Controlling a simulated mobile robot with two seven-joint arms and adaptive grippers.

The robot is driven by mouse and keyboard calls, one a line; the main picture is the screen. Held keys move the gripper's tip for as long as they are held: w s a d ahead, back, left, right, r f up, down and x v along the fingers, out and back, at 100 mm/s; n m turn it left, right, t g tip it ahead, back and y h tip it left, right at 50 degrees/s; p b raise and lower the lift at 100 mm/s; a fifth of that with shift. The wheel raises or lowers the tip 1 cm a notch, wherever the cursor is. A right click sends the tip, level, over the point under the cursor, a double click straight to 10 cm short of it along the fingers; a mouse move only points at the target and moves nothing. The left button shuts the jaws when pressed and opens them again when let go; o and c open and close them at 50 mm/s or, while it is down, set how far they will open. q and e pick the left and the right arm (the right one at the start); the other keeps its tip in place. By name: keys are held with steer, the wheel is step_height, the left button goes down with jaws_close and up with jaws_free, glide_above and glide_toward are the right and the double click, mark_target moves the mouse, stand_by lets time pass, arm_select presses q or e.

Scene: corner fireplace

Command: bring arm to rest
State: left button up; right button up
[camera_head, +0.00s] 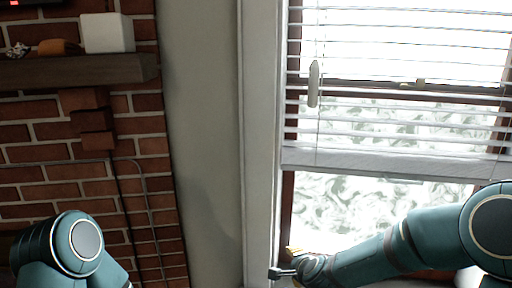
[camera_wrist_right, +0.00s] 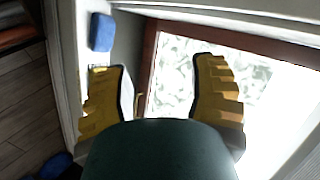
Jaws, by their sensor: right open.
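My right arm (camera_head: 380,257) reaches in from the right in the head view, in front of the lower window. Its gripper (camera_head: 291,262) is at the bottom edge near the white window frame, partly cut off. In the right wrist view, the right gripper (camera_wrist_right: 160,88) shows two yellow ridged fingers spread apart, with nothing between them. The window pane and its brown frame lie behind the fingers. My left arm (camera_head: 75,245) is at the bottom left of the head view, in front of the brick wall. Its gripper is out of view.
A dark wooden mantel (camera_head: 75,70) juts from the brick wall (camera_head: 50,185), holding a white box (camera_head: 107,33). A window (camera_head: 400,130) with white blinds fills the right side. In the wrist view, a blue object (camera_wrist_right: 102,32) lies beside the left finger, and wooden floor (camera_wrist_right: 25,110) is at left.

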steer(key=s+f+n+g+y, duration=0.2)
steer(key=s+f+n+g, duration=0.6)
steer(key=s+f+n, duration=0.5)
steer(key=s+a+f, duration=0.1)
steer(key=s+f, duration=0.7)
steer(key=s, duration=0.3)
steer(key=shift+f, duration=0.25)
steer(key=shift+c, duration=1)
steer(key=shift+s+d, duration=0.1)
steer(key=shift+d, duration=0.05)
